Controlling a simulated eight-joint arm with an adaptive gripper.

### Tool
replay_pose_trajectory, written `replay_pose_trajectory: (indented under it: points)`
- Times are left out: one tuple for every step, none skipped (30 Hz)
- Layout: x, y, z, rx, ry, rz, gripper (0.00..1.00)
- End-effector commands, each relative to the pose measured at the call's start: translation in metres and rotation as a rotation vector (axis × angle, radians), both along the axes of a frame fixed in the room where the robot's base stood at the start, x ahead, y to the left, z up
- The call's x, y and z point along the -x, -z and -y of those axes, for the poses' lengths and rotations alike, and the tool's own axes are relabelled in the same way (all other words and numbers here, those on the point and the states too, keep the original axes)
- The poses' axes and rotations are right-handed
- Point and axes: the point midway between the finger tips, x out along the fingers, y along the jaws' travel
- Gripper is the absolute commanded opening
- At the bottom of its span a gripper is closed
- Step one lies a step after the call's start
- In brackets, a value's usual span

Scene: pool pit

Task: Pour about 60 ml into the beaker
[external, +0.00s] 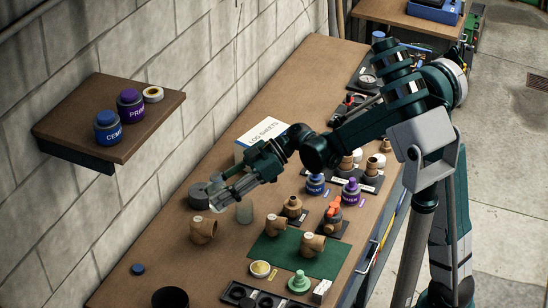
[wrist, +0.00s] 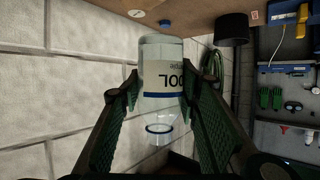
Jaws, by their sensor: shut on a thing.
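My gripper (external: 232,187) is shut on a clear sample bottle (external: 219,198), held above the bench near the wall. In the wrist view, the fingers (wrist: 160,92) clasp the bottle (wrist: 161,50) from both sides around its white label with a blue band. A clear narrower part with a dark blue ring (wrist: 159,128) shows below the label. The liquid levels are too faint to read. I cannot tell whether anything is flowing.
Grey rolls (external: 198,196) lie by the wall. A green mat (external: 287,253) with fittings is to the right. A blue cap (external: 138,269) and a black bin (external: 170,297) are front left. A wall shelf (external: 75,130) holds jars.

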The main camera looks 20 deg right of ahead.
Motion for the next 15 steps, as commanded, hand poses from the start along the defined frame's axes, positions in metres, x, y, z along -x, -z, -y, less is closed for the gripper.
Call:
replay_pose_trajectory:
  points:
    - [-0.007, 0.000, 0.008, 0.000, 0.003, -0.001, 0.19]
    - [-0.010, 0.000, 0.012, 0.000, 0.003, -0.001, 0.19]
    - [-0.015, 0.000, 0.018, 0.000, 0.003, -0.001, 0.19]
    - [-0.018, 0.000, 0.022, 0.000, 0.002, 0.000, 0.19]
    - [-0.021, 0.000, 0.027, 0.000, 0.002, 0.000, 0.19]
    - [-0.025, 0.000, 0.033, 0.000, 0.002, 0.000, 0.19]
    - [-0.028, 0.000, 0.038, 0.000, 0.003, -0.001, 0.19]
    - [-0.031, 0.000, 0.042, 0.000, 0.003, -0.001, 0.19]
    - [-0.035, -0.001, 0.048, 0.000, 0.003, -0.001, 0.19]
    - [-0.038, 0.000, 0.053, -0.001, 0.003, -0.002, 0.19]
    - [-0.041, 0.000, 0.058, -0.001, 0.003, -0.001, 0.19]
    - [-0.045, -0.001, 0.064, -0.001, 0.003, -0.001, 0.19]
    - [-0.048, -0.001, 0.069, -0.001, 0.003, -0.001, 0.19]
    - [-0.051, -0.001, 0.074, -0.002, 0.002, -0.002, 0.19]
    - [-0.054, -0.001, 0.080, -0.002, 0.002, -0.002, 0.19]
